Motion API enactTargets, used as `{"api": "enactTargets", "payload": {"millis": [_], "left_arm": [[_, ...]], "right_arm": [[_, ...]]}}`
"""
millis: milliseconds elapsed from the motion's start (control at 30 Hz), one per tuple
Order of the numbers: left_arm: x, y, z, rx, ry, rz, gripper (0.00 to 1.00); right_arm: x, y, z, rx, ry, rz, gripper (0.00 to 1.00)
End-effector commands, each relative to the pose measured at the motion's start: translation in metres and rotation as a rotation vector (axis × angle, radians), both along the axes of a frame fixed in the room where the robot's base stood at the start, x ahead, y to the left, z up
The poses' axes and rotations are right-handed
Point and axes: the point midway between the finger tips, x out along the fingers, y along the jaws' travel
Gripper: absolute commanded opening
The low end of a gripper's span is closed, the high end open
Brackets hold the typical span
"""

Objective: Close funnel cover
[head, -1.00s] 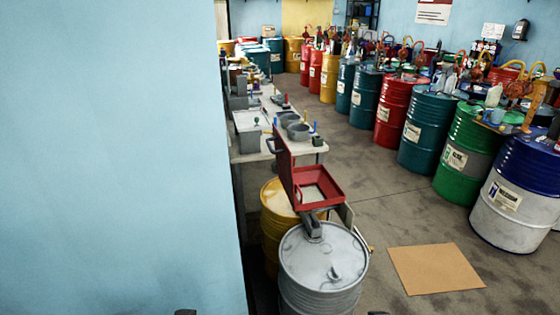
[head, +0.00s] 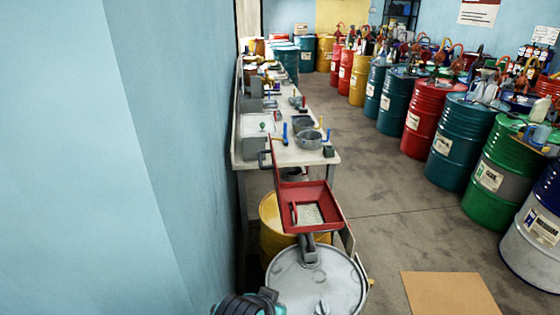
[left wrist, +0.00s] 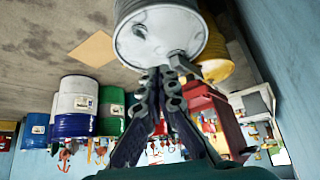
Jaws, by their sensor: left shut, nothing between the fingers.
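The red funnel (head: 310,208) stands above the grey-white drum (head: 318,285) in the head view. Its red cover (head: 276,163) is open, standing upright and nearly edge-on at the funnel's left, with a dark handle (head: 264,158). In the left wrist view the picture is inverted; the red funnel and cover (left wrist: 212,108) show just right of my left gripper (left wrist: 164,74). Its fingers are shut and empty, in front of the grey-white drum (left wrist: 160,35) in that view and apart from the cover. My right gripper is not in view.
A blue wall (head: 150,150) stands close on the left. A yellow drum (head: 272,225) is behind the funnel, and a workbench (head: 300,160) with pots lies beyond. Several drums line the right. A cardboard sheet (head: 450,293) lies on open floor.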

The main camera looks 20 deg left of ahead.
Motion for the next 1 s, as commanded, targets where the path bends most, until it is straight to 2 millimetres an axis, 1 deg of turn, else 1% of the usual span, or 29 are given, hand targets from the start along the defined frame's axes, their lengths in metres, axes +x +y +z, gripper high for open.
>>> {"api": "enactTargets", "payload": {"millis": [267,367,467,567,667,767,800,867,900,967,1000], "left_arm": [[0.03,-0.007,0.016,-0.108,-0.066,0.046,0.0],[0.045,-0.01,0.023,-0.16,-0.099,0.069,0.0],[0.065,-0.011,0.034,-0.227,-0.144,0.102,0.0],[0.088,-0.01,0.047,-0.308,-0.199,0.145,0.0],[0.116,-0.005,0.062,-0.404,-0.267,0.203,0.0],[0.151,0.008,0.082,-0.524,-0.357,0.283,0.0],[0.167,0.018,0.091,-0.582,-0.403,0.325,0.0],[0.192,0.038,0.105,-0.679,-0.482,0.401,0.0],[0.209,0.055,0.114,-0.747,-0.539,0.459,0.0],[0.23,0.085,0.124,-0.849,-0.627,0.55,0.0],[0.241,0.106,0.129,-0.911,-0.683,0.61,0.0]], "right_arm": [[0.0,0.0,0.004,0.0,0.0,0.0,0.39],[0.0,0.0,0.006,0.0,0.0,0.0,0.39],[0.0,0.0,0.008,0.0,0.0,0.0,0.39],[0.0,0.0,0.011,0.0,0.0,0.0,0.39],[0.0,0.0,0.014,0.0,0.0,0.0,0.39],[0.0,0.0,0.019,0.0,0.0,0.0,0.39],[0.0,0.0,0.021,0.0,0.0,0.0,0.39],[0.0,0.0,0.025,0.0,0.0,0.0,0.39],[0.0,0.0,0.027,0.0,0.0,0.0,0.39],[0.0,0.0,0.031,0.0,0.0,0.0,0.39],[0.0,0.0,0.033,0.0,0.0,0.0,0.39]]}}
